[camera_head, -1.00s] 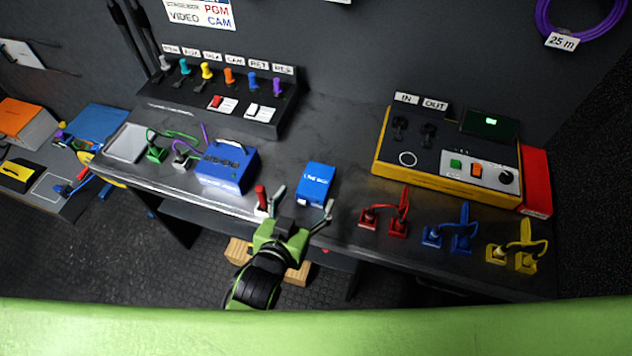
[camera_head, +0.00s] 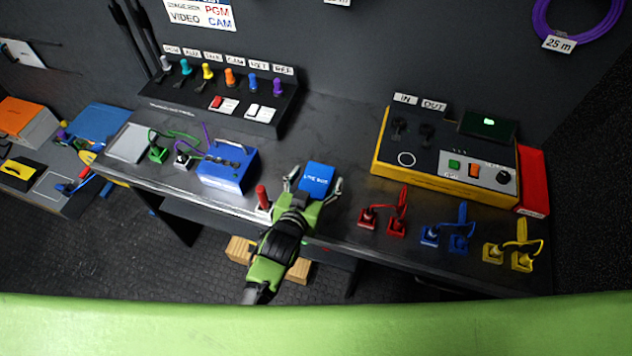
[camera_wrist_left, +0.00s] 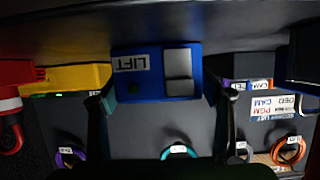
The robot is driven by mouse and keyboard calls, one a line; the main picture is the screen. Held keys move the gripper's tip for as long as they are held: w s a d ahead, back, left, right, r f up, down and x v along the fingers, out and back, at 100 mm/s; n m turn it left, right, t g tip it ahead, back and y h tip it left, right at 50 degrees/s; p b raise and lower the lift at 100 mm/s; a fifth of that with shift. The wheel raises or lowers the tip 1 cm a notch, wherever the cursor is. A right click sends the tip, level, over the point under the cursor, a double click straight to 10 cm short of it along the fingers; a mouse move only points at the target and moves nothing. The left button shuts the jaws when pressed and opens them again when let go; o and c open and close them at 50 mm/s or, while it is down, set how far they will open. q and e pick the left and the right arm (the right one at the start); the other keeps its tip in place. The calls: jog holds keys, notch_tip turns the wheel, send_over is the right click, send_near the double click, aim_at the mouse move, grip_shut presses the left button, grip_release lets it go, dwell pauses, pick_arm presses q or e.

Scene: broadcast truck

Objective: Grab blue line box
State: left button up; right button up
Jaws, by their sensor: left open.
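The blue line box (camera_head: 317,177) stands on the dark bench near its front edge, with its white label up. My left gripper (camera_head: 315,181) is open, with one finger on each side of the box. In the left wrist view the box (camera_wrist_left: 150,88) shows a "LIFT" label and a grey patch, and lies between the two fingers (camera_wrist_left: 160,104). Small gaps seem to show beside it; contact cannot be told. My right gripper is in neither view.
A red-topped plug (camera_head: 262,197) stands just left of my gripper. A larger blue box (camera_head: 228,168) with cables is farther left. Red connectors (camera_head: 383,217) stand to the right, before a yellow-edged panel (camera_head: 440,183). A switch panel (camera_head: 225,95) is at the back.

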pick_arm(q)
jog(key=shift+c, duration=0.5)
jog(key=c, duration=1.3)
jog(key=shift+r, duration=0.1)
jog(key=shift+c, duration=0.4)
jog(key=shift+r, duration=0.1)
